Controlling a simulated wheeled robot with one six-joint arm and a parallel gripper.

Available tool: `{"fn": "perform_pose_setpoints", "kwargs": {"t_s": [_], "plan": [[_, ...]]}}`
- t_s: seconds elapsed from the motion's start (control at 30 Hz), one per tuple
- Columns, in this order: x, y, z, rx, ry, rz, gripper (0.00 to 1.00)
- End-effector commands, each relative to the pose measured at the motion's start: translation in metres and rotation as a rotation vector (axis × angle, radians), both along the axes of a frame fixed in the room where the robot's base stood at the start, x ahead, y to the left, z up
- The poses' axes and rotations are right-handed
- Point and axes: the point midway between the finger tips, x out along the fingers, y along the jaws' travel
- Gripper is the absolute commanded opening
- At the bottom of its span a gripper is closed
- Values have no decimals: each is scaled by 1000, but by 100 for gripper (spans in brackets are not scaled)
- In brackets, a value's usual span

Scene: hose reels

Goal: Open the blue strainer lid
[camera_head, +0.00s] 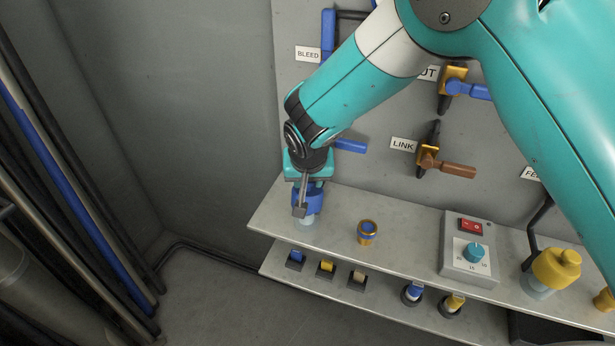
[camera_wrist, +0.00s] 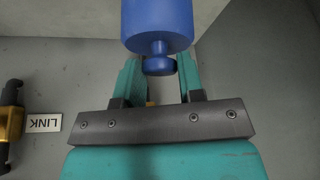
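The blue strainer lid (camera_head: 314,200) sits on a clear body at the left end of the upper shelf in the head view. In the wrist view the blue lid (camera_wrist: 157,22) fills the top middle, its round knob pointing toward my gripper. My gripper (camera_head: 301,206) is at the lid, hanging down over it and partly hiding it. In the wrist view the two teal fingers of my gripper (camera_wrist: 160,78) stand apart on either side of the knob. The fingertips are partly hidden behind the lid and knob, so I cannot tell whether they touch it.
A yellow-lidded strainer (camera_head: 556,268) and a control box (camera_head: 469,248) stand further right on the shelf (camera_head: 405,245). The panel behind carries valve handles, including LINK (camera_head: 447,168). Pipes (camera_head: 70,190) run along the left.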

Motion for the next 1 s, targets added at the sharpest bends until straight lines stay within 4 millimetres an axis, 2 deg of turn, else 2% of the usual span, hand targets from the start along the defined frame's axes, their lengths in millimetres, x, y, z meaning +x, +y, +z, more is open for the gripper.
{"fn": "perform_pose_setpoints", "kwargs": {"t_s": [0.07, 0.23, 0.6, 0.97, 1.0], "plan": [[0, 0, 0, 0, 0, 0, 0], [5, -2, 3, 14, 37, -6, 0], [35, -12, 7, 129, 351, -3, 0], [36, -13, 7, 138, 380, 1, 0], [36, -13, 7, 138, 380, 1, 37]]}}
